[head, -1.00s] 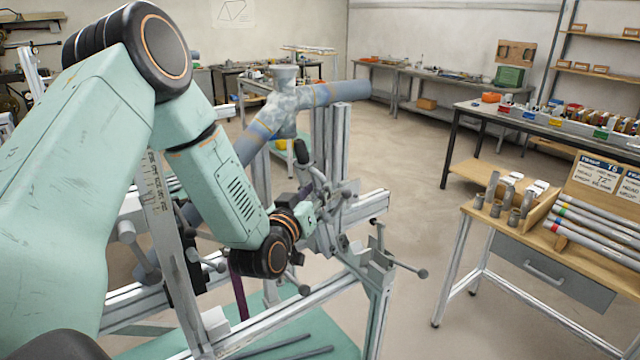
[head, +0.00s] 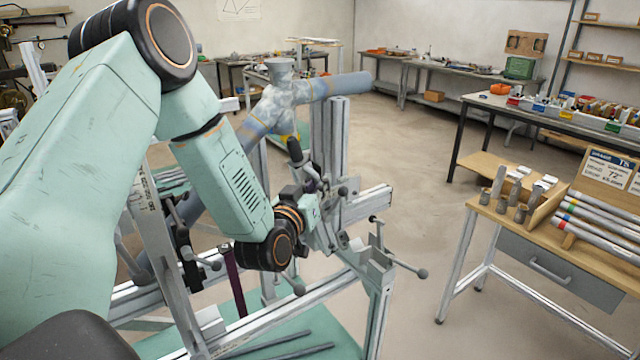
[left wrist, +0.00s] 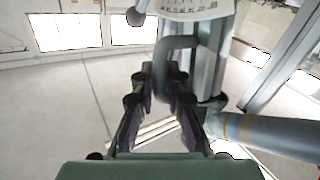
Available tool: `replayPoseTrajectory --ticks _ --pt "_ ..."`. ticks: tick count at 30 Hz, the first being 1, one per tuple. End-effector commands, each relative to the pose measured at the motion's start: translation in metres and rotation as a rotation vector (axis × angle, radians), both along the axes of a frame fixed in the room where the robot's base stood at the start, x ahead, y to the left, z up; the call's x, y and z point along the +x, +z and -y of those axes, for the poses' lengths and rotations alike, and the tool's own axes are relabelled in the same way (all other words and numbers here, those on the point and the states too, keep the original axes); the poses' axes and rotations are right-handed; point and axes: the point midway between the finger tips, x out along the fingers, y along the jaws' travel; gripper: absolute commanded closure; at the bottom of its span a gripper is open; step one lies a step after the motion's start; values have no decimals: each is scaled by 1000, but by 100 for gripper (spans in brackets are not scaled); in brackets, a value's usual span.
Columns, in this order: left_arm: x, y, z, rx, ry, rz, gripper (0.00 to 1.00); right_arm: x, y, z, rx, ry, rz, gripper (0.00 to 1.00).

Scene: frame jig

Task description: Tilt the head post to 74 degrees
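The head post (head: 338,135) appears to be the upright aluminium post in the middle of the head view. It looks near vertical; I cannot read its angle there. In the left wrist view a pale curved scale plate (left wrist: 190,10) with tick marks is cut by the top edge; its figures are unreadable. A grey bent handle (left wrist: 170,62) hangs under it. My left gripper (left wrist: 161,75) has its two dark fingers parted, with the handle just past the tips; I cannot tell whether they touch. In the head view my left gripper (head: 305,192) is partly hidden among levers. My right gripper is not seen.
Several ball-ended clamp levers (head: 421,272) stick out around the jig rail (head: 330,290). A wooden bench (head: 480,215) with tubes and a printed card (head: 607,170) stands at right. The floor between is clear.

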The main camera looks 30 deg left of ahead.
Motion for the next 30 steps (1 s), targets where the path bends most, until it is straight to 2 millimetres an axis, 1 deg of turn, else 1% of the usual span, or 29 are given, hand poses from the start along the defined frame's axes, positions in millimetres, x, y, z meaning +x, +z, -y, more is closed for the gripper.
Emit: replayPoseTrajectory --ticks 1,27,28,30 --pt "0 -1 3 0 -10 -3 100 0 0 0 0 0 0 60" --pt "6 -1 3 7 -9 -22 100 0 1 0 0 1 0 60" --pt "6 -1 4 7 -9 -22 88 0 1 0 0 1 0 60" --pt "6 -1 4 7 -9 -22 82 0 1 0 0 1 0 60"
